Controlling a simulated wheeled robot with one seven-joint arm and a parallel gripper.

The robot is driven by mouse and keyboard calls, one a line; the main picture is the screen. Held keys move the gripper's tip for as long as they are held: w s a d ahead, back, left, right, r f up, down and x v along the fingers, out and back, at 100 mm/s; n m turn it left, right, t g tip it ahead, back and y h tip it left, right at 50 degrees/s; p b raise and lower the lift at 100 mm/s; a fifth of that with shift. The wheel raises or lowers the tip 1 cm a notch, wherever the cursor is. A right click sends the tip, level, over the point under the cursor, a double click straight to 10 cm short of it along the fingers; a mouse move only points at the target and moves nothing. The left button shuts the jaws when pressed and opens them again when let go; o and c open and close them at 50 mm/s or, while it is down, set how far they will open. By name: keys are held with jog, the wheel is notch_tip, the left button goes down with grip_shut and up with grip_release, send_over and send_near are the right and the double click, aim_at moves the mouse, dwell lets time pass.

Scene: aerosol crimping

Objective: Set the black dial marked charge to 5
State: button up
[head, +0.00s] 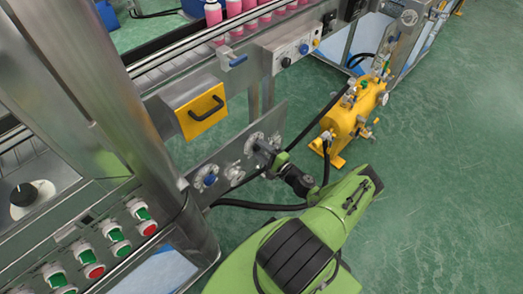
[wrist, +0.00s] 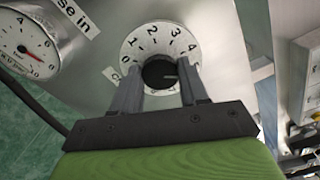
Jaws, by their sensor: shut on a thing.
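The black dial (wrist: 157,73) sits at the middle of a round white scale (wrist: 158,31) in the wrist view. My gripper (wrist: 158,80) is shut on the dial, one finger on each side. A small label left of the scale is mostly covered. In the head view my gripper (head: 270,150) is at the upper right dial of the grey panel (head: 271,119).

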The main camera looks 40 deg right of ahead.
dwell(0.3)
jog(key=o, duration=1.1)
jog(key=shift+c, duration=0.2)
jog(key=s+p, duration=0.2)
jog(key=s, duration=1.3)
jog(key=shift+s+d, duration=0.2)
jog(key=shift+s, duration=0.2)
